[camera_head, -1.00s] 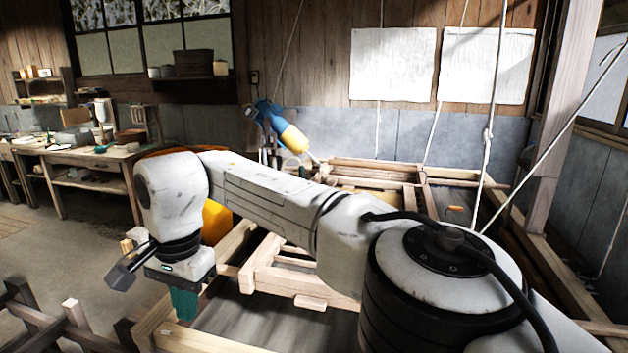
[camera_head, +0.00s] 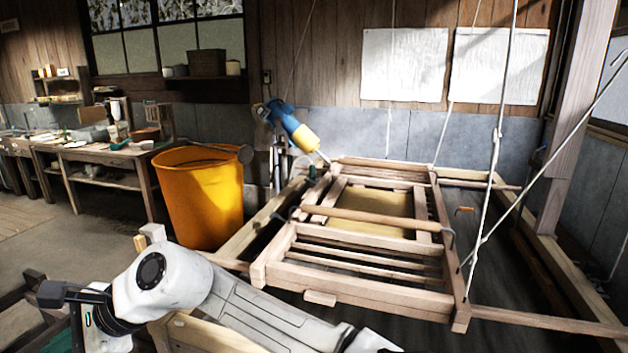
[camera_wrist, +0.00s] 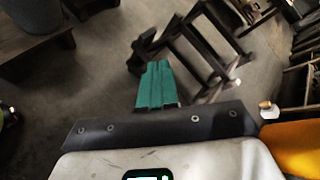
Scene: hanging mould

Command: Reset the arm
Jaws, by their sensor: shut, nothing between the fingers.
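My gripper (camera_wrist: 156,82) shows in the wrist view as two teal fingers pressed side by side, shut and empty, above the grey floor. In the head view my arm lies low across the lower left. Its rounded white end is near the bottom edge, and the gripper there is mostly cut off or hidden. The wooden mould frame (camera_head: 365,285) hangs by white ropes to the right of my arm's end, apart from the gripper.
A yellow bucket (camera_head: 203,200) stands left of the mould frame. A dark wooden rack (camera_wrist: 190,52) is close to my gripper in the wrist view. A workbench (camera_head: 100,160) stands at the back left. Open floor (camera_head: 95,225) lies between bench and arm.

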